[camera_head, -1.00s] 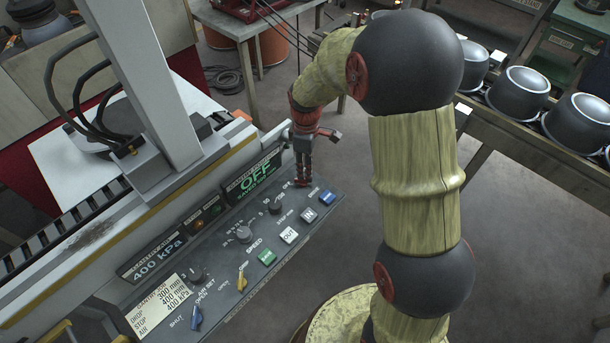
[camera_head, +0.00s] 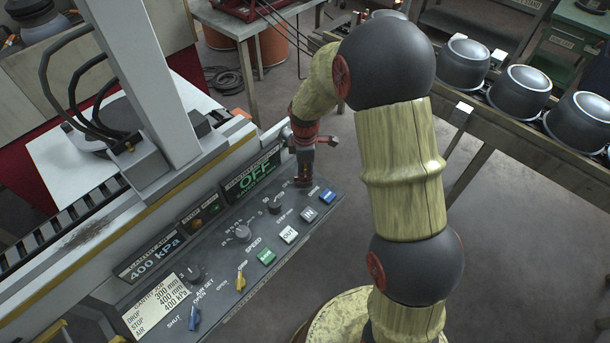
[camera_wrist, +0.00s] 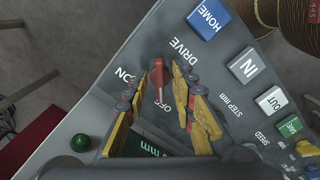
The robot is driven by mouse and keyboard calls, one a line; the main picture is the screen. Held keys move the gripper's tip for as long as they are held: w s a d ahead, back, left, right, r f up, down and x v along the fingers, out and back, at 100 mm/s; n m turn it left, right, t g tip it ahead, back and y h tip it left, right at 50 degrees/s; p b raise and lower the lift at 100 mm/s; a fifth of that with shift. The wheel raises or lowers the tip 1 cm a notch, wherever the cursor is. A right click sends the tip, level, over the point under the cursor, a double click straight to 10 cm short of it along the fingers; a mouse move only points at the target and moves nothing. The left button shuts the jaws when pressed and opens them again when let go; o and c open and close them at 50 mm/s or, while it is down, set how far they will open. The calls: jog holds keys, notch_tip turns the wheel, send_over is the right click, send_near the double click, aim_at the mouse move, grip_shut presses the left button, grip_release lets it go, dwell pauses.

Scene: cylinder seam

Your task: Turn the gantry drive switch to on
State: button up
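The gantry drive switch (camera_wrist: 158,80) is a small red knob on the grey control panel (camera_head: 232,290). In the wrist view its white line points toward the OFF label, and the ON label lies to the left. My gripper (camera_wrist: 160,78) is open, with one yellow-and-grey finger on each side of the knob and visible gaps between. In the head view my gripper (camera_head: 303,180) is low over the panel's far right end and hides the switch. The green display (camera_head: 254,173) reads OFF.
A green dome (camera_wrist: 80,143) is on the panel's other side. Other knobs (camera_head: 242,233) sit nearer along the panel. A gantry column (camera_head: 150,80) stands left.

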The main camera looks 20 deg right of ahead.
jog(key=shift+f, duration=0.1)
jog(key=shift+c, duration=0.8)
grip_shut()
